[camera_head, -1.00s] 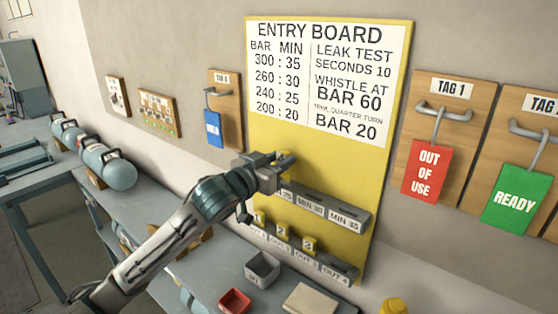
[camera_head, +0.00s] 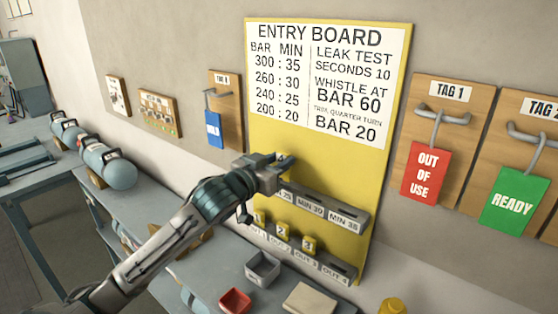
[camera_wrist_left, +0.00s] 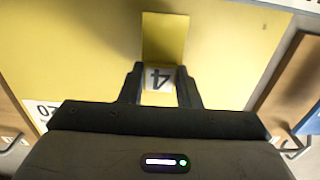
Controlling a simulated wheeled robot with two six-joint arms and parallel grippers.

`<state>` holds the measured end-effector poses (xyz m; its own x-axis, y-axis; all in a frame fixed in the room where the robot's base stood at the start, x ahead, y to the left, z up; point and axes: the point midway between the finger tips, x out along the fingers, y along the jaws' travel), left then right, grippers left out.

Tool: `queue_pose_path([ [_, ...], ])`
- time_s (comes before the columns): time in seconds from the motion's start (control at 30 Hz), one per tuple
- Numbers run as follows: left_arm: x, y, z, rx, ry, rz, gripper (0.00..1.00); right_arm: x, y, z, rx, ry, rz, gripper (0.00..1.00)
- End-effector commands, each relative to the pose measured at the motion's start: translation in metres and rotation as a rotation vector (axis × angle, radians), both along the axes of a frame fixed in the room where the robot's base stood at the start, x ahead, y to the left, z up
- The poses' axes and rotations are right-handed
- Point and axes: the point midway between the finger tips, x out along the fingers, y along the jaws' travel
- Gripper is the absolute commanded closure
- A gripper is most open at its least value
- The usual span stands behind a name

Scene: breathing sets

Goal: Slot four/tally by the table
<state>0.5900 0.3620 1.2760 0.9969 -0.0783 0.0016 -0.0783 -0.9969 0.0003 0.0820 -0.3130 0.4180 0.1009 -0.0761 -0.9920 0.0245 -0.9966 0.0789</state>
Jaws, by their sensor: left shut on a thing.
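My left gripper (camera_head: 281,170) is shut on a yellow tally (camera_head: 286,158) in front of the yellow entry board (camera_head: 262,135). In the left wrist view the tally (camera_wrist_left: 163,38) stands between the fingers, with a white label marked 4. The upper rail (camera_head: 340,216) on the board shows MIN 30 and MIN 35; its left part is partly hidden by the gripper. The tally is close above that left part; I cannot tell whether it touches. The lower rail (camera_head: 336,268) has OUT labels and holds several yellow tallies, 2 (camera_head: 282,232) and 3 (camera_head: 308,244) among them. OUT 4 shows no tally.
A grey bin (camera_head: 262,267), a red tray (camera_head: 235,300) and a beige block (camera_head: 309,299) sit on the bench below. Red (camera_head: 426,172) and green (camera_head: 514,198) tags hang at the right. Cylinders (camera_head: 108,167) lie at the left.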

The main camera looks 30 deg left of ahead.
Motion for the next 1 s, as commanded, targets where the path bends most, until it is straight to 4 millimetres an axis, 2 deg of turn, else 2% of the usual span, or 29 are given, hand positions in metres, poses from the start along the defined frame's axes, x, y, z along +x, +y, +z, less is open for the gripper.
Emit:
queue_pose_path([
  [1.0, 0.0, 0.0, -0.02, 0.0, 0.001, 0.001, 0.92, 0.0, 0.005, -0.013, 0.005, 0.0, -0.001, 0.64],
])
